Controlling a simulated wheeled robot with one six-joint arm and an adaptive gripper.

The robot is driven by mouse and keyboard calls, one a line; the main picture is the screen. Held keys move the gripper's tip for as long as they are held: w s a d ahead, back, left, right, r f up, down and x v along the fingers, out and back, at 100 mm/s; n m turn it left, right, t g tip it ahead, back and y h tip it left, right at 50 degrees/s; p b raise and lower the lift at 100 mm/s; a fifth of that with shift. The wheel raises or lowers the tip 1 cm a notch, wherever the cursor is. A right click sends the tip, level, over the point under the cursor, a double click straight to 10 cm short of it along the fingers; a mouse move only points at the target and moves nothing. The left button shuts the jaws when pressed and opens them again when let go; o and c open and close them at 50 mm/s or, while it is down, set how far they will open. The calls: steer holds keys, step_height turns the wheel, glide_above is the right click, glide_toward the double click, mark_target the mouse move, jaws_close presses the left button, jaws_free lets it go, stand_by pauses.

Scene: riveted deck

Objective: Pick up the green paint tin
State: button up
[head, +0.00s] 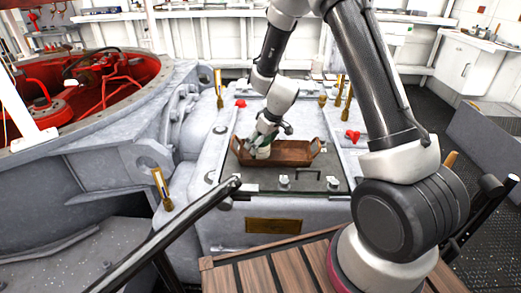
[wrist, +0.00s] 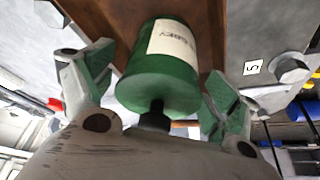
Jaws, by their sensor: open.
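The green paint tin (wrist: 160,82), with a pale paper label, shows large in the wrist view. It sits in the brown wooden tray (head: 290,158), whose wood also shows behind it in the wrist view (wrist: 100,22). My gripper (wrist: 155,92) is open, with one green-padded finger on each side of the tin. Gaps show between the fingers and the tin. In the head view my gripper (head: 263,148) reaches down into the left part of the tray and mostly hides the tin.
The tray stands on a dark plate (head: 240,178) on a grey machine block. Red knobs (head: 352,136) and brass fittings (head: 160,188) stand around it. A bolt head (wrist: 289,69) is near the tray in the wrist view. A dark rail (head: 165,238) crosses in front.

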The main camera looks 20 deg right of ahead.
steer(key=shift+c, duration=0.4)
steer(key=shift+r, duration=0.1)
steer(key=c, duration=1.5)
